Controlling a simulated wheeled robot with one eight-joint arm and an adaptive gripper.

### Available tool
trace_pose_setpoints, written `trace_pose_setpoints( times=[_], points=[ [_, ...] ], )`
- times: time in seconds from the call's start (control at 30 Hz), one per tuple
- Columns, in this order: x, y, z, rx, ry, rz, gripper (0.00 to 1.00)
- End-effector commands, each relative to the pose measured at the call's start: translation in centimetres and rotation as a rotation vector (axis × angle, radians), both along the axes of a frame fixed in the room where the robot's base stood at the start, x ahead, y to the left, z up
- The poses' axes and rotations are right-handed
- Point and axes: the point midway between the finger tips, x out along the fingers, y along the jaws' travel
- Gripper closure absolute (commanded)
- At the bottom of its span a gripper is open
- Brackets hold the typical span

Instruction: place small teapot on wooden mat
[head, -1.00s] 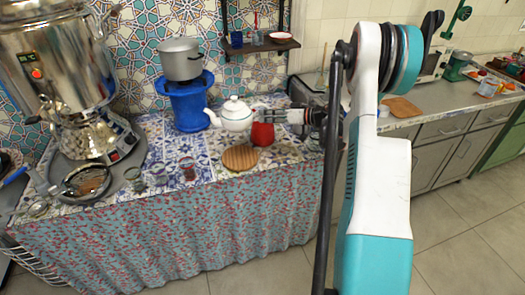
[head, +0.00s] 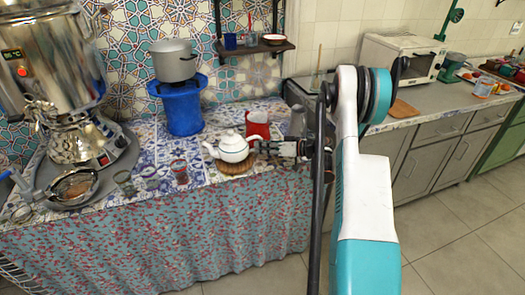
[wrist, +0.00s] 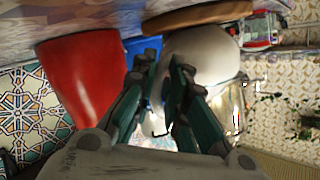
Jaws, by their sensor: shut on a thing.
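The small white teapot (head: 231,150), with a dark trim line, is upright directly over the round wooden mat (head: 236,169) near the table's front edge. It hides most of the mat. My gripper (head: 260,149) reaches in from the right and is shut on the teapot's handle side. In the wrist view the green fingers (wrist: 160,100) are at the white teapot body (wrist: 203,50), and the brown mat (wrist: 197,16) lies close by its base. I cannot tell whether the teapot touches the mat.
Small glasses (head: 180,171) stand to the left. A blue stand with a pot (head: 175,62) and the samovar (head: 60,60) are farther left.

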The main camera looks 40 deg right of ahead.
Motion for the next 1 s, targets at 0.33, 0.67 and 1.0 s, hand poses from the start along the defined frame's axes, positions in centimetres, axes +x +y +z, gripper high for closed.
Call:
trace_pose_setpoints(
  times=[0.33,0.67,1.0],
  points=[
    [0.0,0.0,-0.2,0.002,-0.001,0.0,1.0],
    [0.0,0.0,-0.3,0.0,0.0,0.0,0.66],
    [-1.5,-1.0,0.5,0.0,-0.001,-0.003,0.66]
  ],
)
